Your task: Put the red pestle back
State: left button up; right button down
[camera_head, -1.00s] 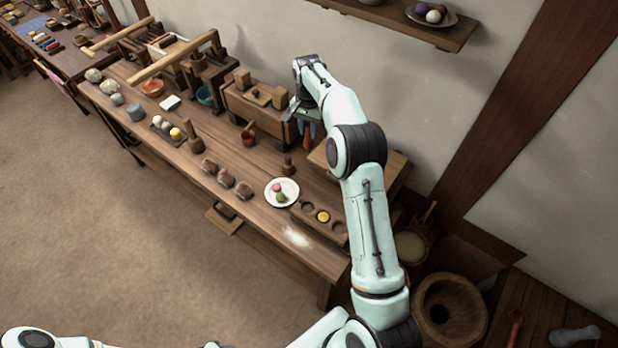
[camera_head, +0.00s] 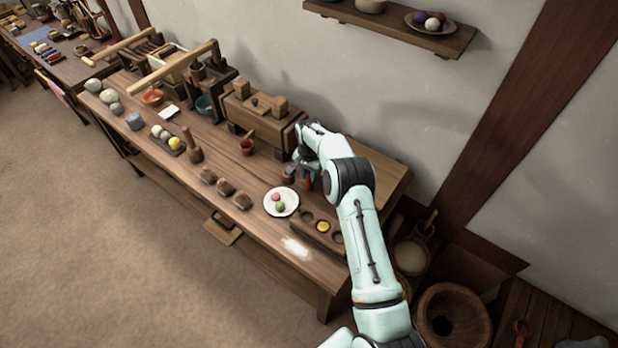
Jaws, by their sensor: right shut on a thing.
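The red pestle (camera_head: 309,183) hangs from my right gripper (camera_head: 307,172), which is shut on it. Its lower end is low over the long wooden table (camera_head: 262,222); I cannot tell whether it touches. A small dark wooden vessel (camera_head: 288,171) stands close to the left of the gripper, partly hidden by it. A small red cup with a stick in it (camera_head: 247,146) stands further left on the table. My left gripper is out of view.
A wooden block with round hollows (camera_head: 338,250) holds a yellow piece. A wooden chest (camera_head: 256,114) stands behind left. Several brown lumps (camera_head: 225,187) line the front. A shelf (camera_head: 380,22) hangs above.

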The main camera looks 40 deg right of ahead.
jog(key=shift+f, duration=0.95)
jog(key=shift+f, duration=0.15)
jog(key=c, duration=0.9)
grip_release()
notch_tip(320, 180, up, 12)
jog(key=shift+a+r, duration=0.1)
jog(key=shift+r, duration=0.05)
